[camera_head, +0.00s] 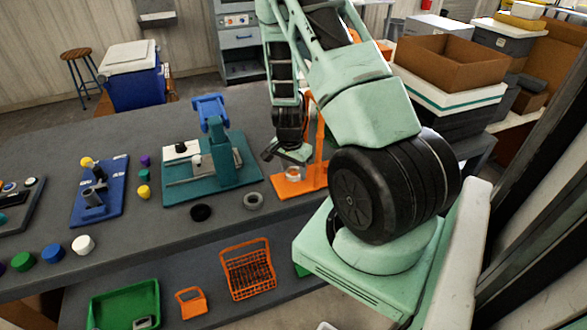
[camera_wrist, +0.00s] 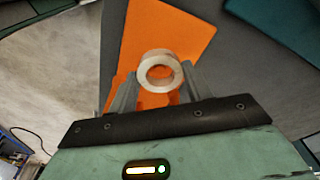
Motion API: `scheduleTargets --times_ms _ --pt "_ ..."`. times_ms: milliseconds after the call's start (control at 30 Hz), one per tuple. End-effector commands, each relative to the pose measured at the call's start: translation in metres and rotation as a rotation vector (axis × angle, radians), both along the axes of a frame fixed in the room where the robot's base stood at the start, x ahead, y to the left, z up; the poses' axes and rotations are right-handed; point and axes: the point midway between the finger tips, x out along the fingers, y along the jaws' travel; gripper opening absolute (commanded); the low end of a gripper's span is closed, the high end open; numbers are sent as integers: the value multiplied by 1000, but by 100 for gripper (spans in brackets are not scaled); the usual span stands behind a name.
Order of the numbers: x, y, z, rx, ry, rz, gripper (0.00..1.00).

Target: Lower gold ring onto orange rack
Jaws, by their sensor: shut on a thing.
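My gripper (camera_wrist: 160,80) is shut on a pale, beige-looking ring (camera_wrist: 143,74), which sits between the fingertips in the wrist view. The orange rack shows behind and below the ring as a flat orange plate (camera_wrist: 175,30). In the head view the orange rack (camera_head: 315,183) stands at the right end of the grey table, with a tall upright post. My gripper (camera_head: 292,168) is low over the rack's base there. The ring is small and partly hidden by my gripper in that view. I cannot tell whether it touches the rack.
A teal fixture (camera_head: 240,175) with a blue top stands just left of the rack. A grey ring (camera_head: 253,201) and a black ring (camera_head: 201,212) lie near the table's front. A blue fixture (camera_head: 98,205) and several coloured caps are farther left. Orange baskets (camera_head: 248,270) sit on a lower shelf.

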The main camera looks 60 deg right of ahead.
Motion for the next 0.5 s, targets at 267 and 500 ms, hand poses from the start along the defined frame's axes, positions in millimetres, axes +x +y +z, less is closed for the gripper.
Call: scheduleTargets --times_ms 267,500 --pt "0 0 -6 0 0 0 20" --pt "0 0 -10 0 0 0 20"
